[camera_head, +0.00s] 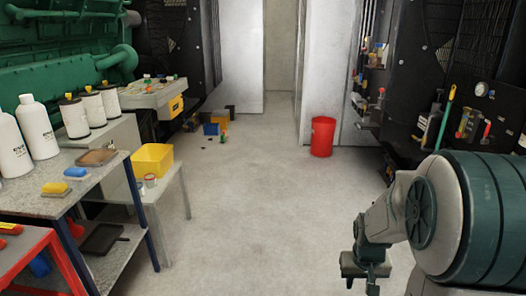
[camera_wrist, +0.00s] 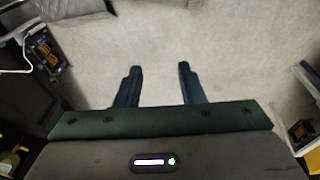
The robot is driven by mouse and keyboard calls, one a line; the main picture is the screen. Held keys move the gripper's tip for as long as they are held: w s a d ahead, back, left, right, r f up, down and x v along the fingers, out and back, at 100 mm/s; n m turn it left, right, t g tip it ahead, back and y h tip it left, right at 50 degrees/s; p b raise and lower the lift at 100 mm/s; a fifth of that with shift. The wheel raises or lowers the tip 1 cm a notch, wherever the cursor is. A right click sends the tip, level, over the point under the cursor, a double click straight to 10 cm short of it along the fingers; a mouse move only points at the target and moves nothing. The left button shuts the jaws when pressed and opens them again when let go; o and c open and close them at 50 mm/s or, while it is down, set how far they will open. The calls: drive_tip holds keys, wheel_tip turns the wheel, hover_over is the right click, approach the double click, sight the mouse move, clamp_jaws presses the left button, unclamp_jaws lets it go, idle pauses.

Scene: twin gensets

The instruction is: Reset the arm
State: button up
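My gripper (camera_head: 364,275) hangs at the lower right in the head view, at the end of my folded arm, pointing down over the bare floor. In the wrist view my gripper (camera_wrist: 157,88) shows two dark fingers set well apart. Nothing is between them but pale floor (camera_wrist: 158,45). It is open and empty, and touches nothing that I can see.
At left stand a metal workbench (camera_head: 50,201) with white bottles, a low table with a yellow bin (camera_head: 152,160), and a red bench (camera_head: 50,262). A red bucket (camera_head: 322,137) stands by the far wall. Tool racks line the right. The middle floor (camera_head: 255,210) is clear.

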drive_tip(key=s+a+r+p, duration=0.3)
drive_tip(key=s+r+p, duration=0.1)
drive_tip(key=r, duration=0.4)
drive_tip(key=s+a+r+p, duration=0.3)
drive_tip(key=s+r+p, duration=0.1)
drive_tip(key=r, duration=0.4)
drive_tip(key=s+a+r+n+t+y+p, duration=0.1)
drive_tip(key=s+a+r+p, duration=0.2)
drive_tip(key=s+r, duration=0.3)
wheel_tip(320, 180, up, 3)
drive_tip(key=shift+a+f+p, duration=0.1)
drive_tip(key=shift+a+p, duration=0.15)
drive_tip(key=shift+p, duration=0.15)
